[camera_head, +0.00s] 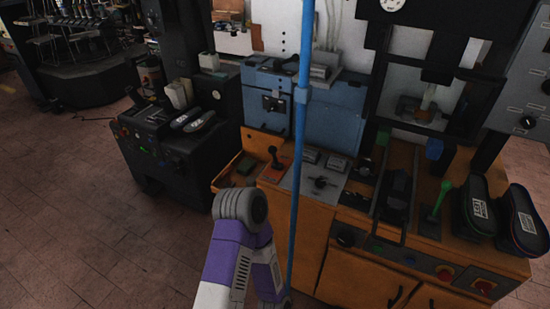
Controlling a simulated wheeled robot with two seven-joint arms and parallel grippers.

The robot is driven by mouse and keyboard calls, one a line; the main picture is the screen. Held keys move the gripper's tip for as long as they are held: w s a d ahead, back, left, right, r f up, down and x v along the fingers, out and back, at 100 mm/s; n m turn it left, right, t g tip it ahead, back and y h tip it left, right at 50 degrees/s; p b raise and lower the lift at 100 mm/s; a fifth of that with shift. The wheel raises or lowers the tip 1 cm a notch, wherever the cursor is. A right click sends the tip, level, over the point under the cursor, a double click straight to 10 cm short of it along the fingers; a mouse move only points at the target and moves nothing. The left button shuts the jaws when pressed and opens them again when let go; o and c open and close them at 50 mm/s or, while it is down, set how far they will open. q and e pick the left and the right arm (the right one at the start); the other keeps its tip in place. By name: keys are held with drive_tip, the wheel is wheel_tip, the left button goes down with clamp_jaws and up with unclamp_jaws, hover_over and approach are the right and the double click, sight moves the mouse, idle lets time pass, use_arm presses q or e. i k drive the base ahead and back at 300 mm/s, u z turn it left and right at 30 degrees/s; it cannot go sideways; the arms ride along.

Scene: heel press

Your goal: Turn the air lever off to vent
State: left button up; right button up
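Several levers stand on the orange bench (300,215), and I cannot tell for sure which is the air lever. One is a black ball-topped lever (273,152) standing upright on a reddish plate at the bench's left. A low black cross-shaped handle (320,183) sits on a grey plate to its right. A green-handled lever (438,200) leans on the right side of the bench. One of my arms, purple and white, rises from the bottom and bends down in front of the bench. Neither gripper shows in this view.
A blue vertical pole (300,140) stands in front of the bench. A black shoe (475,208) rests at the bench's right. A dark machine (175,145) stands left. The tiled floor (75,210) at left is clear.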

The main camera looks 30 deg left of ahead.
sight(273, 150)
drive_tip(key=k, duration=0.5)
drive_tip(key=u, duration=1.45)
drive_tip(key=i, duration=0.9)
drive_tip(key=z, duration=1.75)
